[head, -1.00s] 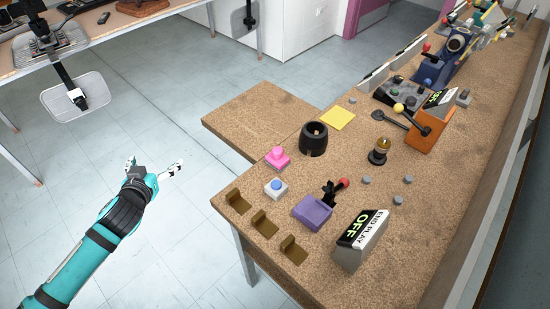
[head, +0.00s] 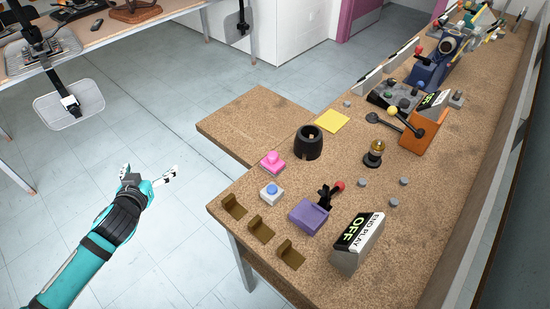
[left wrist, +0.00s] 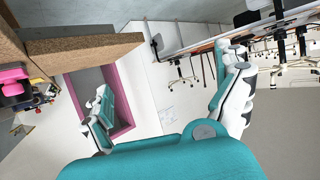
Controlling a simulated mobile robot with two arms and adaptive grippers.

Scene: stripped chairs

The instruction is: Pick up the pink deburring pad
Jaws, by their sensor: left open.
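The pink deburring pad (head: 272,163) is a small bright pink block with a raised knob. It stands on the brown speckled workbench (head: 240,112), near the bench's inner corner. It also seems to show as a pink shape at the left edge of the left wrist view (left wrist: 14,80). My left gripper (head: 149,176) is open and empty. It is over the floor, left of the bench and apart from the pad. In the left wrist view its two fingers (left wrist: 172,85) are spread wide with nothing between them. My right gripper is not in view.
Near the pad are a white block with a blue button (head: 270,192), a black round holder (head: 307,144), a yellow sheet (head: 332,121) and a purple box (head: 309,214). Brown brackets (head: 261,228) line the bench's front edge. The floor around my gripper is clear.

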